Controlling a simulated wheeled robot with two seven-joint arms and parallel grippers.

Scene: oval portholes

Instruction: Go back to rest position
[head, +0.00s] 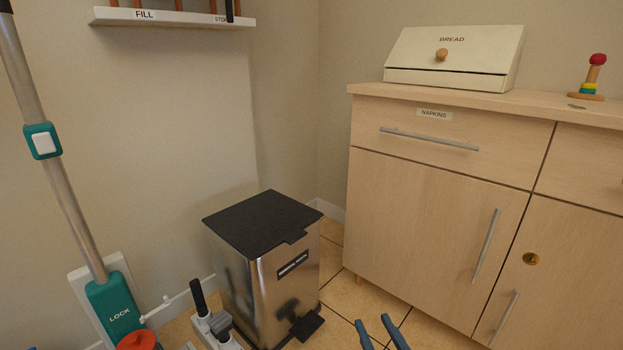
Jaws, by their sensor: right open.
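My right gripper (379,333) shows at the bottom edge of the head view, right of centre. Only its two blue-grey fingertips are visible, spread apart with floor tiles between them and nothing held. The rest of that arm is out of the frame. It appears in front of the wooden cabinet (425,215) and to the right of the metal bin (285,290). My left gripper is not in the head view.
The bin's black lid (262,222) is shut. A teal-and-grey upright cleaner (110,305) and a white strip with plugs (222,338) stand at left. A bread box (455,55) and stacking toy (590,78) are on the cabinet. Tiled floor (345,290) shows between bin and cabinet.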

